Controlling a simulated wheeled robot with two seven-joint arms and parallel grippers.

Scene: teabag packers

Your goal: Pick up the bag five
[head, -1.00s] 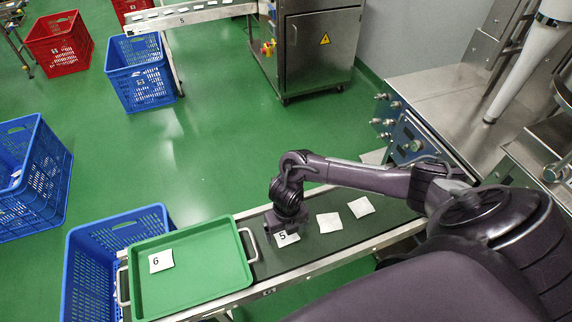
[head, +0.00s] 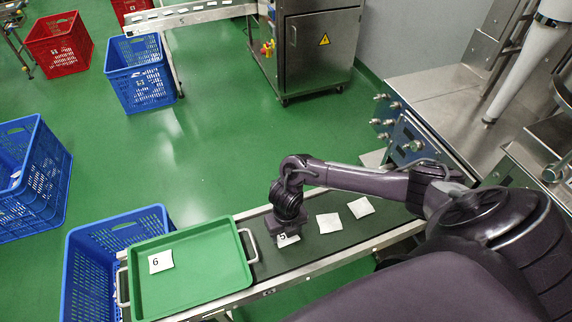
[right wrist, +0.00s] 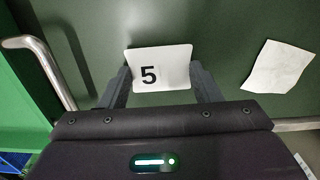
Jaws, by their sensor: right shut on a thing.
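Bag five is a small white packet marked 5 (right wrist: 165,66). In the right wrist view it sits between the fingertips of my right gripper (right wrist: 161,82). In the head view bag five (head: 288,241) is partly hidden under my right gripper (head: 285,232), which is low over the dark conveyor belt (head: 270,262). The right gripper is shut on the bag. I cannot tell whether the bag is clear of the belt. My left gripper is in no view.
Two blank white bags (head: 329,223) (head: 361,207) lie on the belt to the right. A green tray (head: 205,289) with a metal handle and a bag marked 6 (head: 160,262) is on the left. A blue crate (head: 85,255) stands by the belt's left end.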

